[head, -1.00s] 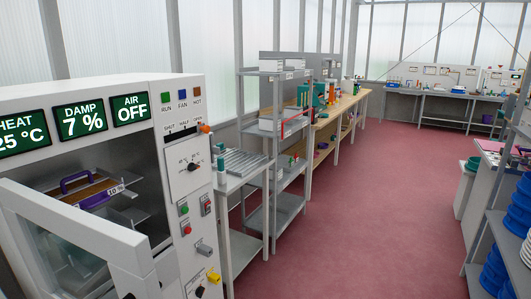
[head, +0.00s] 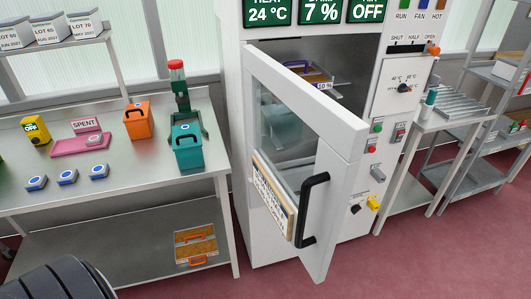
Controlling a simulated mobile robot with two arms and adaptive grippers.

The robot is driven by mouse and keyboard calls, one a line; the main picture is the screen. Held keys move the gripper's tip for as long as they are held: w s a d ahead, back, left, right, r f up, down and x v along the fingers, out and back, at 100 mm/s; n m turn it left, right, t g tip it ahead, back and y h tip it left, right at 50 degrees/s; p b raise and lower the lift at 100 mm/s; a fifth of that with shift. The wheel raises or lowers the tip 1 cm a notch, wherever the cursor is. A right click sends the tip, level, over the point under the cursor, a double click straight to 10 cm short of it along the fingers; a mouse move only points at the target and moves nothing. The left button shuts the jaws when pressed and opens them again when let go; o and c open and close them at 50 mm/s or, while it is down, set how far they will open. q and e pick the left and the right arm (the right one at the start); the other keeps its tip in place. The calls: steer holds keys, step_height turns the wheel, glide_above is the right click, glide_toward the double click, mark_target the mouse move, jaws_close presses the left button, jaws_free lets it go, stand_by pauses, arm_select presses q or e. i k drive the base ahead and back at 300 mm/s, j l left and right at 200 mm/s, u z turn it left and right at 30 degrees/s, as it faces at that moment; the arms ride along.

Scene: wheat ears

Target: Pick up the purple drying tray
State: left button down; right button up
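The purple drying tray (head: 316,78) sits on a shelf inside the white drying cabinet (head: 375,125). Its purple front and handle show, with a brown load and a white label, above the open door's top edge. The cabinet door (head: 338,150) stands open towards me, with a black bar handle (head: 312,210) on it. The door covers the lower left of the cabinet's inside. Neither of my grippers is in view.
A metal bench (head: 140,185) on the left holds an orange bin (head: 138,124), a teal bin (head: 187,153), a pink tray (head: 82,144) and blue-labelled pucks. An orange-handled tray (head: 196,246) lies on its lower shelf. Red floor (head: 430,260) is clear at right.

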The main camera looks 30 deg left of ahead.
mark_target(310, 73)
steer(key=u, duration=1)
